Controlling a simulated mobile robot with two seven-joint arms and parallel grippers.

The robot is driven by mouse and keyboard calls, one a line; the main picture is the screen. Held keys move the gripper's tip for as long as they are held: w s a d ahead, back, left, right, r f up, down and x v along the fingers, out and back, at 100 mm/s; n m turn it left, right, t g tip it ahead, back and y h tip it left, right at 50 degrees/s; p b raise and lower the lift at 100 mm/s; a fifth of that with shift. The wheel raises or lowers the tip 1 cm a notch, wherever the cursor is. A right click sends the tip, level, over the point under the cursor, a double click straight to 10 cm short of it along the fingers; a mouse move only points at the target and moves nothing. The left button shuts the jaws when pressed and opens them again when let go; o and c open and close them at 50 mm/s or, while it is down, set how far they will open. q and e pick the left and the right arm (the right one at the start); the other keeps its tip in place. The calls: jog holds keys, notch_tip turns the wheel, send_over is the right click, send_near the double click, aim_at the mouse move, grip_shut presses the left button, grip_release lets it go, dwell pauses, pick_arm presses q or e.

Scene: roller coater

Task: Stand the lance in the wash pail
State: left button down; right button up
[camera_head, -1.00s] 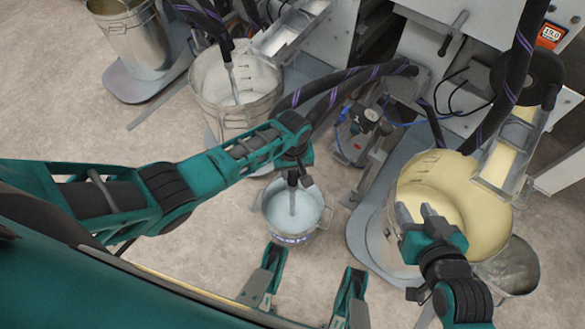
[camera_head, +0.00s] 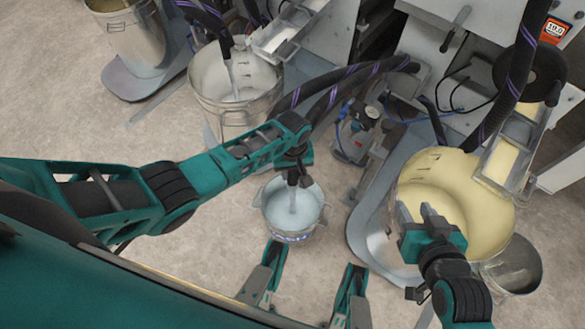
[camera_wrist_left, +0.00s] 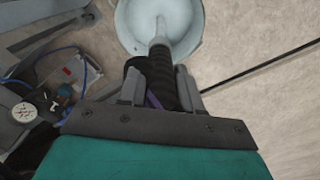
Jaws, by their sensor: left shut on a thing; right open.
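The wash pail (camera_head: 270,222) is a small pail of pale blue liquid on the floor at the middle. It also shows at the top of the left wrist view (camera_wrist_left: 197,25). My left gripper (camera_head: 294,176) is above the pail and shut on the lance (camera_head: 292,201). The lance points down, its grey tube reaching inside the pail's rim; its tip's contact with the bottom cannot be told. In the left wrist view, the fingers (camera_wrist_left: 158,78) grip its dark handle. My right gripper (camera_head: 422,212) is open and empty over the yellow bucket.
A large bucket of whitish fluid (camera_head: 207,105) with another hose stands behind the pail. The yellow-filled bucket (camera_head: 478,232) stands right. A thick black hose (camera_head: 345,78) arches behind my left gripper. A gauge unit (camera_head: 358,130) stands behind the pail. Floor left is clear.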

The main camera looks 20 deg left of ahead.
pick_arm(q)
jog(key=shift+f, duration=0.4)
jog(key=c, duration=0.7)
grip_release()
notch_tip(320, 180, up, 12)
jog(key=p, duration=0.6)
jog(key=shift+f, duration=0.15)
jog(key=shift+r, duration=0.65)
